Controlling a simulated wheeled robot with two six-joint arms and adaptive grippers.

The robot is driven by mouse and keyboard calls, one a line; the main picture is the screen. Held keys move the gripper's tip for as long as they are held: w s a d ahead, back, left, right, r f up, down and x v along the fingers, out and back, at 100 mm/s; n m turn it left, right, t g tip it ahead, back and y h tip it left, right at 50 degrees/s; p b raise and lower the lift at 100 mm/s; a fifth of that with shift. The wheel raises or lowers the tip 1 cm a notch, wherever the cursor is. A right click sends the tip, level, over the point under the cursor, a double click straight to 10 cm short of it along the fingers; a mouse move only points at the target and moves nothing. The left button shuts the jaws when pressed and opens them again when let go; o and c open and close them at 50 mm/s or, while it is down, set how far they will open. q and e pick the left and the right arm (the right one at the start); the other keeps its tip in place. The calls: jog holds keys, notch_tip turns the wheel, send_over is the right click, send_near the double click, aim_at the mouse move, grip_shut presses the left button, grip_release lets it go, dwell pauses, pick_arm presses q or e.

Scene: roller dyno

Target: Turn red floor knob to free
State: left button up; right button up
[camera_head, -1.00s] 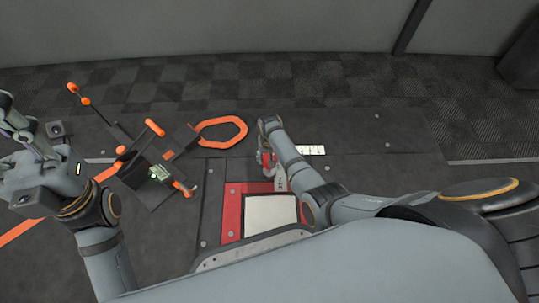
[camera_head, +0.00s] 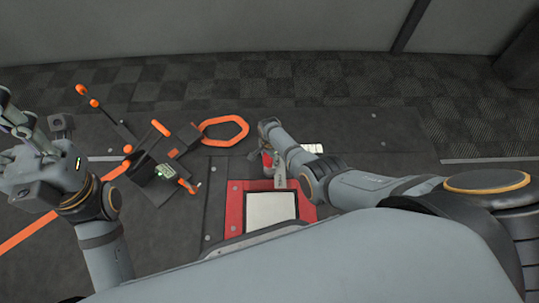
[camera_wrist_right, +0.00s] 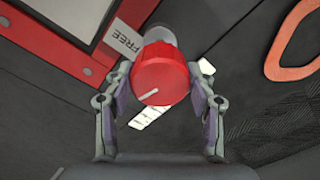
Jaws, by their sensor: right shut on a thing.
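The red knob (camera_wrist_right: 160,76) is seen nearly end-on in the right wrist view. A short white mark on its face points to the lower left. My right gripper (camera_wrist_right: 164,72) is shut on it, one finger on each side. A white label reading FREE (camera_wrist_right: 126,40) lies to the knob's upper left, and another white label (camera_wrist_right: 150,116) is partly hidden below it. In the head view the knob (camera_head: 267,159) shows only partly beneath my right arm. My left gripper (camera_head: 14,118) is at the left edge, away from the knob, with its fingertips unclear.
A red-framed pale plate (camera_head: 270,212) lies in the floor near the knob. Left of it are a dark device with orange handles (camera_head: 158,170) and an orange ring (camera_head: 224,131). The dark floor beyond is clear.

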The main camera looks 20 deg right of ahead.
jog(key=m, duration=0.4)
jog(key=shift+s+d+m+p, duration=0.2)
jog(key=shift+d+m+p, duration=0.05)
jog(key=shift+m+p, duration=0.05)
jog(key=shift+s+f+m, duration=0.1)
jog(key=shift+m, duration=0.5)
jog(key=shift+s, duration=0.1)
jog(key=o, duration=1.2)
jog(key=shift+c, duration=0.2)
jog(key=shift+w+a, duration=0.1)
jog(key=shift+w, duration=0.1)
